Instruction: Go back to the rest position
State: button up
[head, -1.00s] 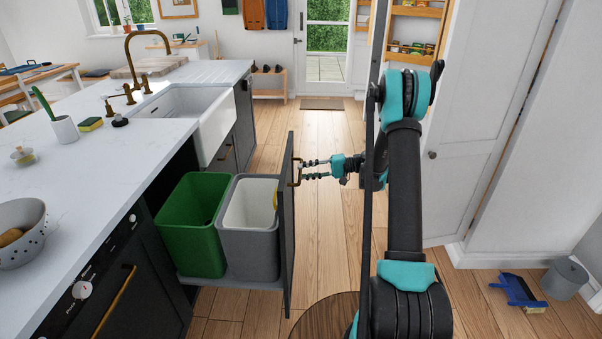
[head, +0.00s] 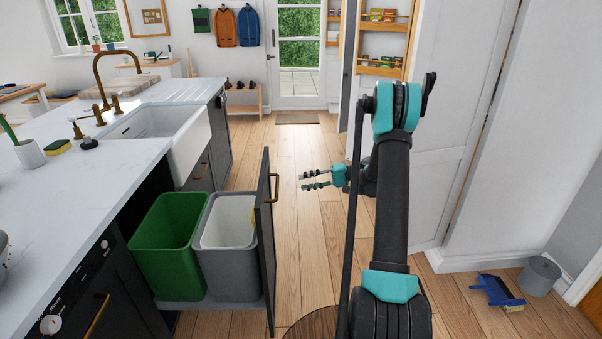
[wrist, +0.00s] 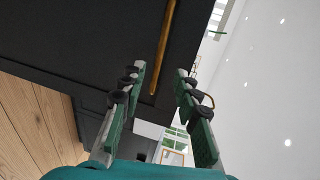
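My gripper (head: 303,180) is open and empty in the head view, over the wood floor. It points left toward the pulled-out bin drawer's dark front (head: 264,240) and is apart from it. The drawer's brass handle (head: 275,188) stands a short gap left of the fingertips. In the wrist view the two fingers (wrist: 160,82) are spread, with the brass handle (wrist: 165,45) ahead of them against the dark front.
The pulled-out drawer holds a green bin (head: 165,245) and a grey bin (head: 228,250). The counter (head: 110,160) with a white sink (head: 185,140) is on the left. A white cupboard (head: 440,140) is close on the right. A dustpan (head: 495,290) and bucket (head: 540,275) lie right. Floor ahead is clear.

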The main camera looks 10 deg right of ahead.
jog(key=s+a+r+h, duration=0.2)
jog(key=s+h, duration=0.2)
jog(key=s, duration=0.3)
jog(key=s+a+r+h, duration=0.1)
jog(key=s+a+h, duration=0.15)
jog(key=s, duration=0.55)
jog(key=s+d+f+t+h, duration=0.1)
jog(key=s+d+h, duration=0.2)
jog(key=s, duration=0.3)
jog(key=s+d+f+t+h, duration=0.1)
jog(key=s+d+h, duration=0.2)
jog(key=s, duration=0.4)
jog(key=s+d+f+n+h, duration=0.1)
jog(key=s+d+f+h, duration=0.1)
jog(key=s, duration=0.5)
jog(key=shift+s+d+t+h, duration=0.25)
jog(key=shift+d+t+h, duration=0.15)
jog(key=shift+d+h, duration=0.2)
